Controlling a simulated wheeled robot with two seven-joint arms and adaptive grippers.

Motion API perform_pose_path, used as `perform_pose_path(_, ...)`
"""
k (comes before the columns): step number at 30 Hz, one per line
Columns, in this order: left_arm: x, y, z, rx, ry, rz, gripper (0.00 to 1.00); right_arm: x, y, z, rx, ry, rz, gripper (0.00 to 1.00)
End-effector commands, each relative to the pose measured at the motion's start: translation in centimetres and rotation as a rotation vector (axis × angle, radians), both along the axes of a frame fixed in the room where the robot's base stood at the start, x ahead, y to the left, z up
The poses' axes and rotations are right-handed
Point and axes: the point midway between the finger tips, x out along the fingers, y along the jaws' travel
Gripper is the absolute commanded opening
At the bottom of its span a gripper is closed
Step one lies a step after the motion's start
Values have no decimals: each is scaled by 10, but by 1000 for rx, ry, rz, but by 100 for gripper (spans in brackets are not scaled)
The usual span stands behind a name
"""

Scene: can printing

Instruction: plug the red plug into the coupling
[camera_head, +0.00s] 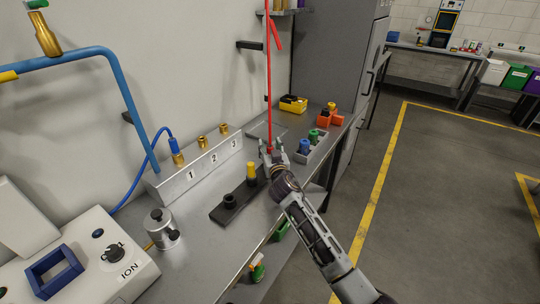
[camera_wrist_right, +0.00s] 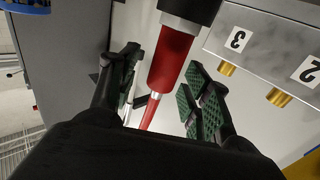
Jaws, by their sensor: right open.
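The red plug (camera_wrist_right: 172,58) has a dark, silver-edged collar at one end and a thin red hose at the other. In the right wrist view it lies between the green-padded fingers of my right gripper (camera_wrist_right: 160,88), with gaps on both sides. In the head view my right gripper (camera_head: 271,146) is at the lower end of the hanging red hose (camera_head: 268,85) and mostly hides the plug. A grey block (camera_head: 195,168) numbered 1, 2, 3 carries brass couplings; those at 2 (camera_head: 202,142) and 3 (camera_head: 223,129) are empty. My left gripper is out of view.
A blue plug (camera_head: 173,144) sits in coupling 1. A black holder (camera_head: 229,208) with a yellow plug (camera_head: 251,173) stands before the block. A metal pot (camera_head: 161,228), a control box (camera_head: 85,255) and a tray of coloured pieces (camera_head: 318,150) share the bench.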

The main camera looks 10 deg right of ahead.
Motion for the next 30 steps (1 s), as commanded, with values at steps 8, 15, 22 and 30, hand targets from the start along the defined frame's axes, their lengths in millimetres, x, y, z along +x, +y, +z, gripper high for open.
perform_pose_path(8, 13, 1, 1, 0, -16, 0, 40, 0, 0, 0, 0, 0, 0, 49)
perform_pose_path(15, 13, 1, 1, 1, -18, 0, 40, 0, 0, 0, 0, 0, 0, 24)
perform_pose_path(22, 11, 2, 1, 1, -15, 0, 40, 0, 0, 0, 1, 0, 0, 0)
perform_pose_path(30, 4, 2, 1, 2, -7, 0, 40, 0, 0, 1, 1, -1, 0, 0)
